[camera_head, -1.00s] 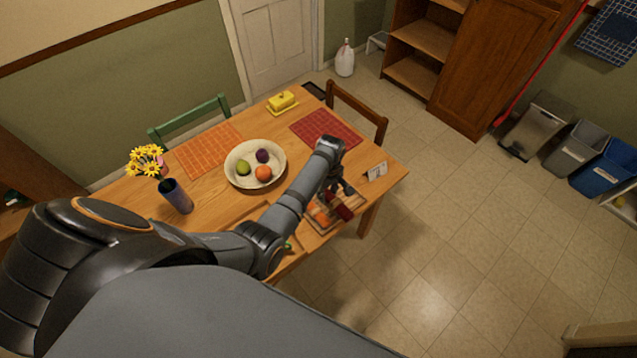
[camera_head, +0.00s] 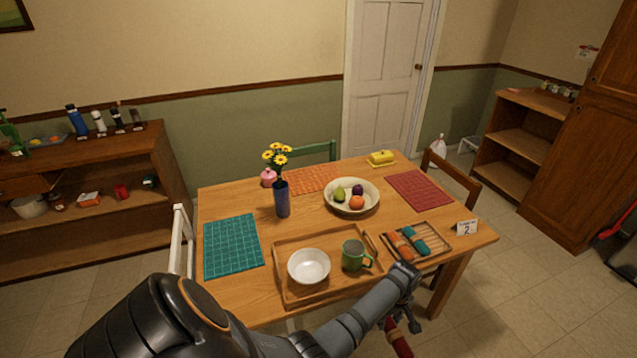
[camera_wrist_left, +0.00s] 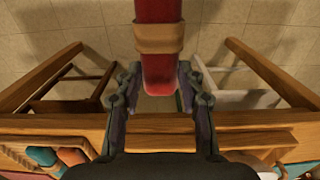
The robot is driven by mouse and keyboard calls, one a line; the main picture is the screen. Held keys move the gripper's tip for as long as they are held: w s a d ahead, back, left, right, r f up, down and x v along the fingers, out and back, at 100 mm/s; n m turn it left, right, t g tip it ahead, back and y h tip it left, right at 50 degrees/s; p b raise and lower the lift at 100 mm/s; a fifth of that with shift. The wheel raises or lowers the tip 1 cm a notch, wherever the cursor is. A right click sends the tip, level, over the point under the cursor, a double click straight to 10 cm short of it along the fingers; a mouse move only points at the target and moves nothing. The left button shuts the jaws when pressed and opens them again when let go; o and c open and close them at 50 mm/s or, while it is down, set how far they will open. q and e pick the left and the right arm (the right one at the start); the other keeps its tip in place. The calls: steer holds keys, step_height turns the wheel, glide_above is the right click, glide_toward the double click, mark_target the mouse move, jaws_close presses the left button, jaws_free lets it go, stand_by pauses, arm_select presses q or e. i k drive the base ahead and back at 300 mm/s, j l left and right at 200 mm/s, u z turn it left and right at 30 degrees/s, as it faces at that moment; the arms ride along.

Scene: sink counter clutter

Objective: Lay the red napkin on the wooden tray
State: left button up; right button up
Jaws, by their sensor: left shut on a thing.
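The red napkin (camera_head: 401,344) is a roll with a tan band. My left gripper (camera_head: 402,312) is shut on it and holds it off the table's front edge, over the floor. In the left wrist view the napkin (camera_wrist_left: 158,78) sits between the two fingers. A large wooden tray (camera_head: 290,240) lies at the table's front, holding a white bowl (camera_head: 309,266) and a green mug (camera_head: 354,256). A smaller wooden tray (camera_head: 440,233) to its right holds an orange roll (camera_head: 400,246) and a teal roll (camera_head: 416,240). My right gripper is out of view.
A fruit bowl (camera_head: 351,196), a flower vase (camera_head: 282,199) and a yellow butter dish (camera_head: 382,158) stand behind the trays. A teal placemat (camera_head: 233,246) lies at left, a red placemat (camera_head: 419,190) at back right. A number card (camera_head: 466,228) stands beside the small tray.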

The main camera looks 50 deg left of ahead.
mark_target(320, 245)
steer(key=k+u, duration=0.1)
steer(key=k, duration=1.1)
steer(key=j+u, duration=0.1)
steer(key=u, duration=2.1)
steer(key=l+u, duration=0.15)
steer(key=l, duration=2.25)
